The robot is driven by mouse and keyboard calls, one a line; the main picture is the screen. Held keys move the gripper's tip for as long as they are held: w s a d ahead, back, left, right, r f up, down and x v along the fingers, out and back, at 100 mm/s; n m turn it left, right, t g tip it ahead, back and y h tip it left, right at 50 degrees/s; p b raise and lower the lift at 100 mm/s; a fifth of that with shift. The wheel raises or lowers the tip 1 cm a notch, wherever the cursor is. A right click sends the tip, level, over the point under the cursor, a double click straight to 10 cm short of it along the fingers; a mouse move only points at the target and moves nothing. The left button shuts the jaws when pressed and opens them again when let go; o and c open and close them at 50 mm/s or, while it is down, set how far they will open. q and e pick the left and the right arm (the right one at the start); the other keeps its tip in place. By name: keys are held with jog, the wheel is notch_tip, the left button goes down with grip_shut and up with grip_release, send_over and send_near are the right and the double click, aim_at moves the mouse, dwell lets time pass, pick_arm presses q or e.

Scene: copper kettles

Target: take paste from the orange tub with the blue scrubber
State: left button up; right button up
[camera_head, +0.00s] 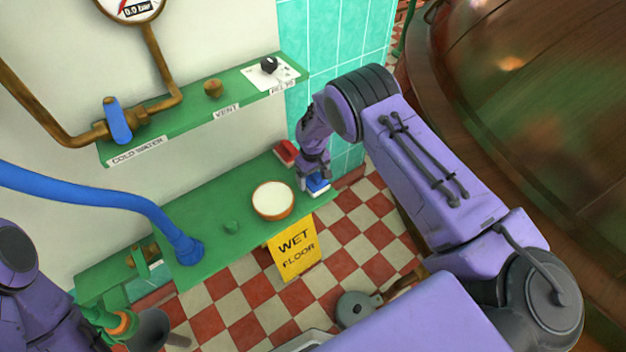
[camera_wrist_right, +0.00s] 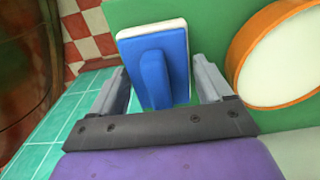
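The blue scrubber (camera_head: 318,186), a blue block with an upright handle and a white edge, is on the green shelf near its right end. The orange tub (camera_head: 258,214), round and filled with white paste, stands on the shelf to its left. My right gripper (camera_head: 313,177) is directly over the scrubber and partly hides it. In the right wrist view the scrubber's handle (camera_wrist_right: 155,80) is between my two open fingers (camera_wrist_right: 163,88), with gaps on both sides. The tub's orange rim (camera_wrist_right: 238,62) shows at the right there. My left gripper cannot be made out; only its arm shows at lower left.
A red block (camera_head: 286,152) lies behind the scrubber on the green shelf (camera_head: 205,218). A blue hose (camera_head: 110,197) meets the shelf's left part. A copper kettle (camera_head: 540,110) fills the right.

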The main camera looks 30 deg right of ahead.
jog(key=shift+d, duration=0.1)
jog(key=c, duration=0.6)
jog(key=shift+r, duration=0.1)
jog(key=shift+r, duration=0.35)
notch_tip(320, 180, up, 3)
jog(key=shift+s, duration=0.15)
jog(key=s+r, duration=0.1)
jog(key=s+a+r, duration=0.1)
jog(key=r, duration=0.1)
jog(key=s+a+r, duration=0.1)
jog(key=shift+s+r, duration=0.25)
jog(key=shift+r, duration=0.1)
jog(key=s+a+r, duration=0.1)
jog(key=s, duration=0.2)
jog(key=s+a+r, duration=0.3)
jog(key=s, duration=0.2)
jog(key=shift+s+a+r, duration=0.25)
jog(key=shift+s+a, duration=0.05)
jog(key=shift+a, duration=0.05)
